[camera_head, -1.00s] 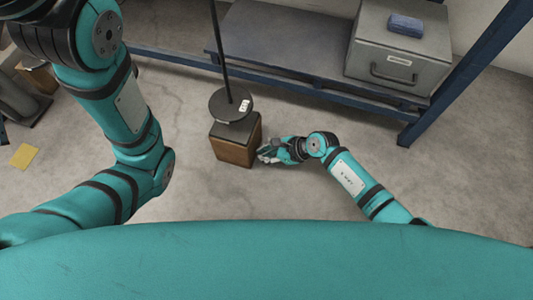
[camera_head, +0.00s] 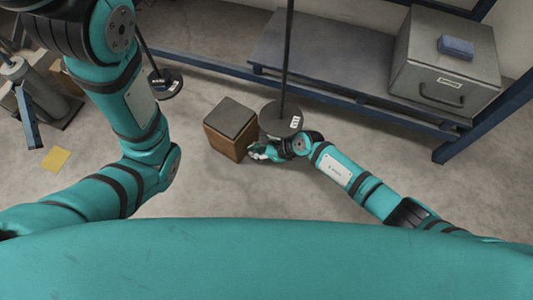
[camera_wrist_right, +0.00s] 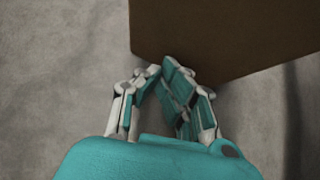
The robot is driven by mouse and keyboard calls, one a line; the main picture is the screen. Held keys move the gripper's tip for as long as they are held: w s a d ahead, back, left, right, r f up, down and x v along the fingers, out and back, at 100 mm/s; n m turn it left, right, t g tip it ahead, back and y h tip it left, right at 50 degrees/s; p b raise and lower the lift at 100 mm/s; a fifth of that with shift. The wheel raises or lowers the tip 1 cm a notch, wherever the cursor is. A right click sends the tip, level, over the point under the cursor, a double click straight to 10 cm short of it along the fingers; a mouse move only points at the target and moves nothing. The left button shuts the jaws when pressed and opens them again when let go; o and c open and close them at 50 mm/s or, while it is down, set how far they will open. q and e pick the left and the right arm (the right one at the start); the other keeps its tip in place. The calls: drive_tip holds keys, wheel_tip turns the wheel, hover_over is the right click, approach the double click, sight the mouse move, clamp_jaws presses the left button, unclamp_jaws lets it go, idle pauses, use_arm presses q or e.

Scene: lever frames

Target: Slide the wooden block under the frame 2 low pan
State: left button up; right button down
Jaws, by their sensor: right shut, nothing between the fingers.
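The wooden block (camera_head: 225,138), brown-sided with a dark top, stands on the concrete floor in the head view. A round dark pan (camera_head: 278,120) on a rod appears just right of it, above my right wrist. I cannot read which pan belongs to frame 2. My right gripper (camera_head: 254,151) is shut and empty at the block's right side. In the right wrist view, the fingertips (camera_wrist_right: 162,66) are close against the block's brown side (camera_wrist_right: 215,35).
A blue-framed low shelf (camera_head: 330,55) runs behind the pans, with a grey metal box (camera_head: 440,62) and a blue item (camera_head: 455,47) on it. The floor between block and left pan is clear.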

drive_tip(key=a, duration=0.2)
drive_tip(key=shift+w+a, duration=0.35)
drive_tip(key=shift+w, duration=0.05)
drive_tip(key=shift+d+r, duration=0.15)
